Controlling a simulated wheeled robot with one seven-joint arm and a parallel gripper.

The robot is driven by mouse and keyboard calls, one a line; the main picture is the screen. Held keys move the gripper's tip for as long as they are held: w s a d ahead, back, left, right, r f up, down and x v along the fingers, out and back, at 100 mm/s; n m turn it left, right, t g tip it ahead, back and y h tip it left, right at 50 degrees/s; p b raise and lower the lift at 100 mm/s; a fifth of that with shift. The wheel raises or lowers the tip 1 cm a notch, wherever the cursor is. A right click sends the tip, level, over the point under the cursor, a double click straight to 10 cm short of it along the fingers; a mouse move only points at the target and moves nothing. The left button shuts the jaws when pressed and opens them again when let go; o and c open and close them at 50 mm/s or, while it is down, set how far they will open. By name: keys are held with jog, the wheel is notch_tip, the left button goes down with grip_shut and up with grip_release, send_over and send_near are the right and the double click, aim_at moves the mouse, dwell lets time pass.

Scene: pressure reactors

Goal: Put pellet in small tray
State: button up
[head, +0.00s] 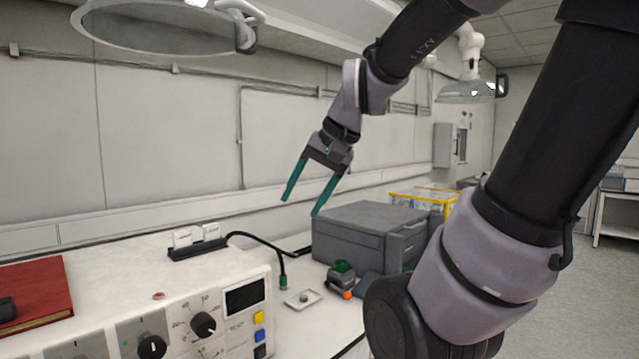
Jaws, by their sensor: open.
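My gripper (300,207) hangs in the air above the bench, its two green fingers spread apart and nothing between them. A small pale square tray (303,299) lies on the bench well below it, beside the white control unit. A small round spot shows at the tray's middle; I cannot tell whether it is a pellet or part of the tray. A small reddish round thing (159,295) sits on top of the white unit; I cannot tell what it is. No pellet can be made out for certain.
The white control unit (210,325) with knobs fills the front left, with a red book (36,293) on it. A grey box (362,238) stands behind the tray. A green-topped device (342,273) and a black cable (268,246) are close to the tray.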

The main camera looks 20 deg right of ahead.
jog(key=s+d+r+t, duration=0.1)
jog(key=s+d+r+n+t+h, duration=0.1)
jog(key=r, duration=0.1)
jog(key=shift+s+n+h, duration=0.2)
jog(key=shift+n+h, duration=0.1)
